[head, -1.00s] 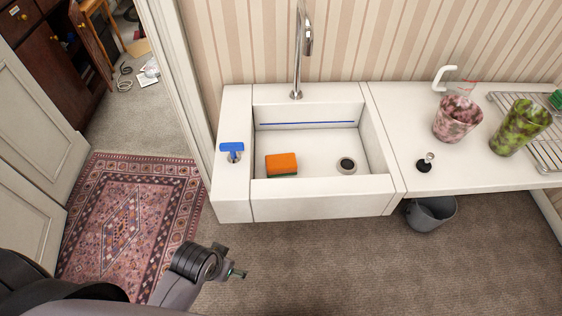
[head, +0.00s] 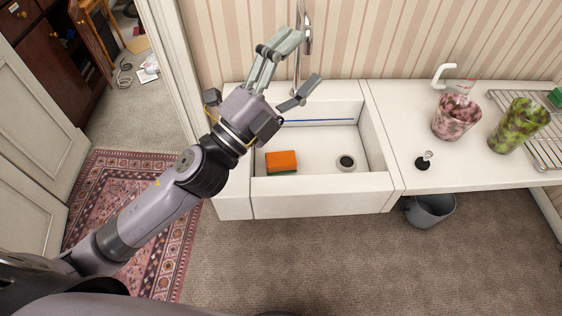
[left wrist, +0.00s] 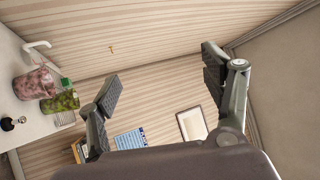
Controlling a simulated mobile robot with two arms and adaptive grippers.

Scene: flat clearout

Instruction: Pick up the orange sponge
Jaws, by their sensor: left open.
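The orange sponge (head: 281,160), with a dark green underside, lies in the front left of the white sink basin (head: 315,160). My left gripper (head: 294,72) is open and empty. In the head view it appears over the back left of the sink, near the tap and apart from the sponge. In the left wrist view my left gripper (left wrist: 160,82) shows its two fingers spread wide with nothing between them; the sponge does not show there. My right gripper is not in view.
A chrome tap (head: 305,35) rises behind the basin. A drain (head: 346,163) is right of the sponge. On the right counter stand a pink mottled cup (head: 455,118), a green mottled cup (head: 518,125) and a wire rack (head: 548,150). A grey bin (head: 431,210) is below.

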